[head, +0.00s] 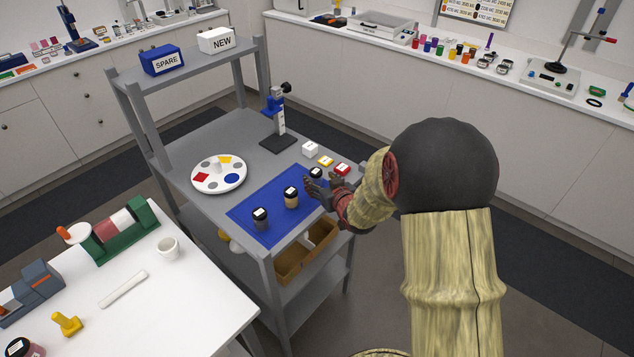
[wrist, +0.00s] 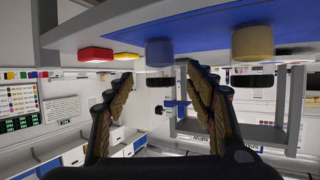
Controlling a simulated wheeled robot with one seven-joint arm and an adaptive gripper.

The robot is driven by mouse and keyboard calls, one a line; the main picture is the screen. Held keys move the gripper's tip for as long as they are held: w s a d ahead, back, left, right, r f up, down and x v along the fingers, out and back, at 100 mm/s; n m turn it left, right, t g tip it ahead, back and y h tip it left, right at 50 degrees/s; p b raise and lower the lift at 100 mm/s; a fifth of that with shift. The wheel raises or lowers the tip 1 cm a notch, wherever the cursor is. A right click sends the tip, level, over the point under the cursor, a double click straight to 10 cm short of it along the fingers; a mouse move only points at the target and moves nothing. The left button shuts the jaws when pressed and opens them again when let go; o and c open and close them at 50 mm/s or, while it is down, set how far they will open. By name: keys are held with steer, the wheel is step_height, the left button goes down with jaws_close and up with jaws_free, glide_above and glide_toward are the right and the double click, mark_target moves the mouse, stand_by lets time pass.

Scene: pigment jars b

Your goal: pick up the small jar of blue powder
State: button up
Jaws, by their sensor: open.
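A small jar with a dark blue-grey body (wrist: 160,52) and a black lid stands on a blue mat. In the head view this jar (head: 316,173) is the one nearest my gripper, with its lower part partly hidden. The wrist view is upside down. My gripper (head: 322,189) is open and empty, low over the mat's right end. In the wrist view its fingers (wrist: 160,75) stand apart, with the jar beyond and between their tips. I cannot tell the remaining gap. An ochre jar (head: 291,197) and a dark grey jar (head: 261,219) stand farther left on the blue mat (head: 274,208).
White, yellow and red blocks (head: 326,161) sit behind the mat near the cart's right edge. A round white palette (head: 219,162) and a blue-and-white stand (head: 278,120) are farther back. Boxes labelled SPARE (head: 162,60) and NEW (head: 217,39) sit on the upper shelf.

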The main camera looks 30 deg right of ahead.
mark_target(318, 178)
steer(key=x, duration=0.2)
steer(key=b+x, duration=0.1)
steer(key=x, duration=0.1)
steer(key=shift+s+a+f, duration=0.1)
steer(key=shift+s+f, duration=0.05)
steer(key=shift+f, duration=0.1)
steer(key=shift+w, duration=0.35)
steer(key=shift+c, duration=0.6)
steer(key=c, duration=1.1)
steer(key=shift+r, duration=0.1)
steer(key=shift+c, duration=0.4)
